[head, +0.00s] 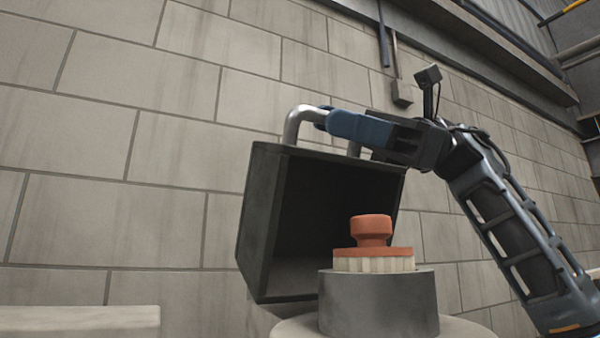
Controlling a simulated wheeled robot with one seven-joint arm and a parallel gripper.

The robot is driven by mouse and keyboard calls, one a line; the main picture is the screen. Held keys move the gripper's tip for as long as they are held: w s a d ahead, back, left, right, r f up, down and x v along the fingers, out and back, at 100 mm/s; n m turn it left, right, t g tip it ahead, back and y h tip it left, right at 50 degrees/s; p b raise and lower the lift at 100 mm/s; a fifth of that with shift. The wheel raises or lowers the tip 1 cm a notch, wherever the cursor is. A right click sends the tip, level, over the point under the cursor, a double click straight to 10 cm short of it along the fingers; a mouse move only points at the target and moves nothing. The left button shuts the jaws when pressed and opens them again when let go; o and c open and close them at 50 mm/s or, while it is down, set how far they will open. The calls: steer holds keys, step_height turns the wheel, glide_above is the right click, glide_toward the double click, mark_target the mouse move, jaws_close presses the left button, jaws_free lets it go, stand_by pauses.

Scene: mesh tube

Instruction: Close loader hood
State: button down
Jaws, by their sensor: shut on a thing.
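The loader hood (262,225) is a dark, box-like cover in the middle of the head view. It is tilted, with its hollow inside facing toward me and to the right. A silver bar handle (296,122) stands on its top edge. My gripper (330,122), with blue fingers, reaches in from the right and is shut on this handle. The fingers hide part of the bar. Where the hood joins its support is hidden.
A grey cylinder (378,305) stands in front of the hood on a pale round base (300,328). An orange-topped brush (372,245) with pale bristles sits on it. A pale ledge (80,320) is at lower left. A block wall (100,200) stands behind.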

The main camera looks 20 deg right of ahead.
steer(key=s+d+f+n+b, duration=0.3)
steer(key=s+f+n+b, duration=0.9)
steer(key=s+b, duration=0.3)
steer(key=shift+s+f, duration=0.25)
steer(key=shift+f, duration=0.35)
steer(key=shift+d+f, duration=0.1)
steer(key=c, duration=1.1)
jaws_free()
steer(key=shift+d, duration=0.1)
steer(key=w+d, duration=0.1)
steer(key=d, duration=0.6)
steer(key=shift+w+d+p, duration=0.25)
steer(key=shift+w+p, duration=0.05)
